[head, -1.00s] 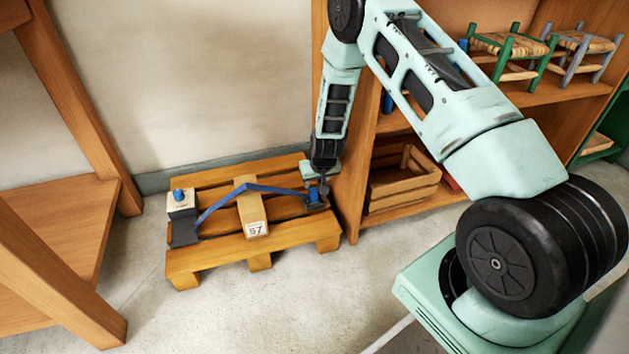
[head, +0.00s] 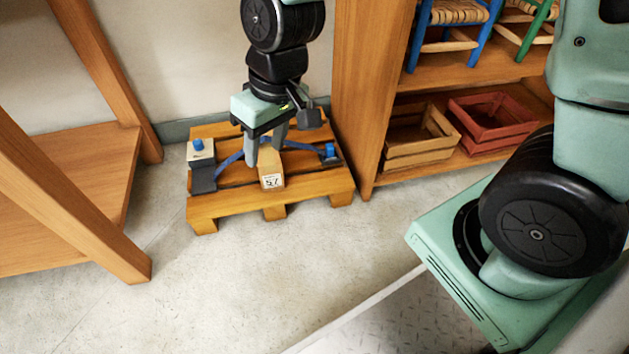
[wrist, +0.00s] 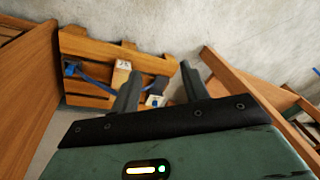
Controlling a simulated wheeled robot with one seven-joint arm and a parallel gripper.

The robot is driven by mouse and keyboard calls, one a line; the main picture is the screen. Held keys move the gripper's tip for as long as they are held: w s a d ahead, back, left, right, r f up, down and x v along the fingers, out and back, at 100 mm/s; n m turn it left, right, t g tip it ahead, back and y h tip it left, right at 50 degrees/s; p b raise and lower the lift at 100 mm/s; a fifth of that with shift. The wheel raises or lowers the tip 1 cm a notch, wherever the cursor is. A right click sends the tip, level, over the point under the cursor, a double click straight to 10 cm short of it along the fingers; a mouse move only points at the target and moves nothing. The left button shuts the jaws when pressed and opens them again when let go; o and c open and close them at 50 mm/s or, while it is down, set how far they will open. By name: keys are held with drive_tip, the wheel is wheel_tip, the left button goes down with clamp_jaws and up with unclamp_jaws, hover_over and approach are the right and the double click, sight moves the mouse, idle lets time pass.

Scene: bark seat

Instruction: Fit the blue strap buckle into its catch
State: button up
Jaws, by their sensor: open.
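The blue strap (head: 230,160) runs over the wooden block labelled 57 (head: 271,175) on the pallet (head: 270,206). Its right end reaches the blue buckle (head: 330,150), which sits at a dark catch on the pallet's right side. It also shows at the left of the wrist view (wrist: 70,69). I cannot tell whether the buckle is seated fully. The strap's left end meets a dark bracket (head: 202,179) beside a white box with a blue knob (head: 198,145). My gripper (head: 264,155) is open and empty above the block, apart from the buckle. Its fingers hide part of the strap.
A wooden shelf (head: 358,110) with crates (head: 419,140) and small stools (head: 450,12) stands close on the pallet's right. A wooden bench frame (head: 75,165) stands on the left. The concrete floor (head: 250,290) in front of the pallet is clear.

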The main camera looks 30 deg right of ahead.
drive_tip(key=s+r+n+g+h, duration=0.1)
drive_tip(key=s+r+n, duration=0.2)
drive_tip(key=s, duration=1.2)
wheel_tip(320, 180, up, 2)
drive_tip(key=shift+s+d+r+n+h, duration=0.1)
drive_tip(key=shift+s+d+n+h, duration=0.1)
drive_tip(key=shift+n+h, duration=0.1)
wheel_tip(320, 180, up, 45)
drive_tip(key=p, duration=4.5)
drive_tip(key=shift+r, duration=0.1)
